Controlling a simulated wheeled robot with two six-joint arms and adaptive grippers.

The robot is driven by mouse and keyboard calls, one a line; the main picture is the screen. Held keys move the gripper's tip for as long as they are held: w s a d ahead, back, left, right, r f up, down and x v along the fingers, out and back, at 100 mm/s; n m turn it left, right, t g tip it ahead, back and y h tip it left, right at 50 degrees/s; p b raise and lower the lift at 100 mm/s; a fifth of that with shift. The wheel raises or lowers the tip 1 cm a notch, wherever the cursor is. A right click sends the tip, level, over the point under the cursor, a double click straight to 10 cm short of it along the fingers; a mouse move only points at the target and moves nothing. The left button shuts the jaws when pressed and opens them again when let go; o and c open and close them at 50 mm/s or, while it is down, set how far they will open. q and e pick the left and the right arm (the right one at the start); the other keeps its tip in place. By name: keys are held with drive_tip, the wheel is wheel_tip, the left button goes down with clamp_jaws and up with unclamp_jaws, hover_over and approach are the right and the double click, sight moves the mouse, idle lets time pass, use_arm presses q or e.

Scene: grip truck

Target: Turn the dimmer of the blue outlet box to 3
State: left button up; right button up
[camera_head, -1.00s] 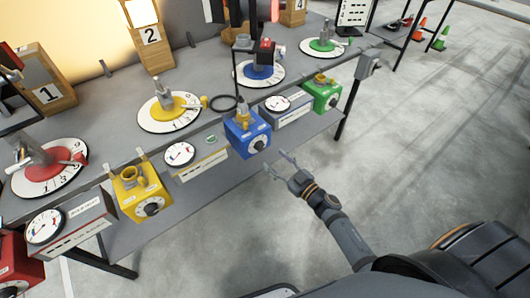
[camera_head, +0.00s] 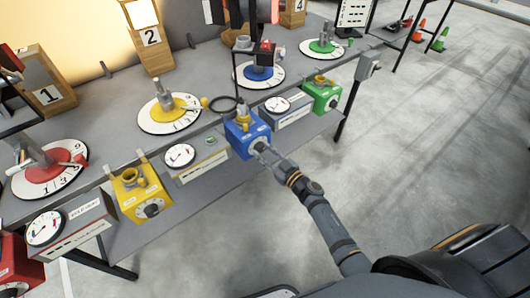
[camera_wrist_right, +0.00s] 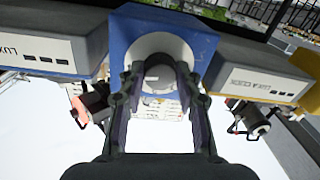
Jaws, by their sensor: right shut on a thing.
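The blue outlet box (camera_head: 243,135) stands on the lower shelf at the table's front edge. Its dimmer (camera_wrist_right: 158,72) is a grey knob on a pale round dial, on the blue face (camera_wrist_right: 125,35) seen in the right wrist view. My right gripper (camera_head: 263,150) has reached the front of the box, and in the wrist view its two fingers (camera_wrist_right: 158,86) are shut on the knob from both sides. The fingers cover part of the dial, and its numbers cannot be read. My left gripper is not in view.
A blue-striped meter box (camera_head: 287,110) and a green outlet box (camera_head: 321,94) stand to the right. The floor (camera_head: 420,130) on the right is open.

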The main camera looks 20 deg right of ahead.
drive_tip(key=shift+c, duration=1.1)
drive_tip(key=shift+n, duration=0.3)
drive_tip(key=shift+r+n+p, duration=0.1)
drive_tip(key=shift+n+p, duration=0.4)
drive_tip(key=shift+n, duration=0.5)
drive_tip(key=shift+n+p, duration=0.35)
drive_tip(key=shift+n, duration=2.15)
drive_tip(key=o, duration=1.2)
drive_tip(key=shift+c, duration=0.2)
drive_tip(key=shift+d, duration=0.1)
